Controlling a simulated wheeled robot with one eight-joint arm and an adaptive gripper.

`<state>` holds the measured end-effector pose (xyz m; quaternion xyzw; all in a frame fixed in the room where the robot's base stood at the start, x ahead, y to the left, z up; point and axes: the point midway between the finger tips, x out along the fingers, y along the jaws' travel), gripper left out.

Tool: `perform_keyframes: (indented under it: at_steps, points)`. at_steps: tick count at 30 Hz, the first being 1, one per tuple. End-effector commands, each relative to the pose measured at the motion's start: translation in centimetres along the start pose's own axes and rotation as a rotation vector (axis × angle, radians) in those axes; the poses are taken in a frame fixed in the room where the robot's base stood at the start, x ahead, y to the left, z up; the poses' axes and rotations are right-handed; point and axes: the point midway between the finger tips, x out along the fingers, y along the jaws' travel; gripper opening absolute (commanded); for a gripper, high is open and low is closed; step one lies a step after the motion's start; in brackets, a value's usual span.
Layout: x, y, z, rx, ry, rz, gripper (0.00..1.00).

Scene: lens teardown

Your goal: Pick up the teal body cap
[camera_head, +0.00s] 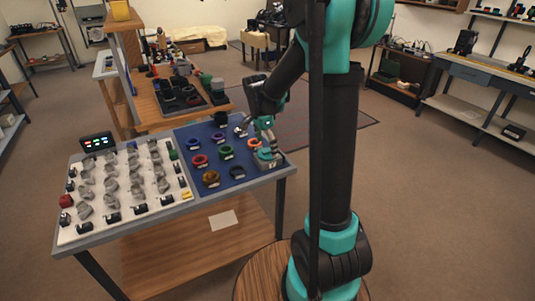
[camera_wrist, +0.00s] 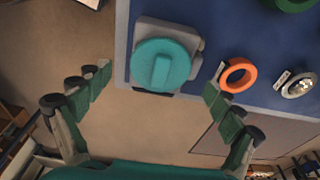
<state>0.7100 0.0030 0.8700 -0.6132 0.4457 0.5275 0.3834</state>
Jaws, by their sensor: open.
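The teal body cap (camera_wrist: 161,66) is a round disc with a raised bar across it. In the wrist view it sits on a grey block (camera_wrist: 194,24) at the edge of the blue mat (camera_wrist: 232,37). In the head view the cap (camera_head: 265,153) is at the mat's right corner, below my gripper (camera_head: 266,140). In the wrist view my gripper (camera_wrist: 157,92) is open and empty, its green-padded fingers spread wide on either side of and below the cap. Whether the fingertips touch anything is not clear.
An orange ring (camera_wrist: 238,75) and a silver round part (camera_wrist: 299,86) lie on the mat right of the cap. Several coloured rings, including a red ring (camera_head: 199,160), lie elsewhere on it. A white tray (camera_head: 125,221) of grey parts fills the table's left side.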

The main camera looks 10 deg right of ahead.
Motion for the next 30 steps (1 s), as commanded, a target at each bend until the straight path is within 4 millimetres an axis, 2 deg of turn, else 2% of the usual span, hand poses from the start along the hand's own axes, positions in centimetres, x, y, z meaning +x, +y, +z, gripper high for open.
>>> perform_keyframes:
  at_steps: [4, 11, 21, 25, 30]
  points:
    - [0.95, 0.02, -0.01, 0.000, 0.000, 0.000, 0.93]
    - [0.98, 0.01, 0.00, 0.000, 0.000, 0.000, 0.92]
    - [0.97, 0.02, 0.01, 0.000, 0.000, 0.000, 0.50]
    - [0.98, 0.02, 0.01, 0.000, 0.000, 0.000, 0.44]
    - [1.01, 0.03, 0.02, 0.000, 0.000, 0.000, 0.43]
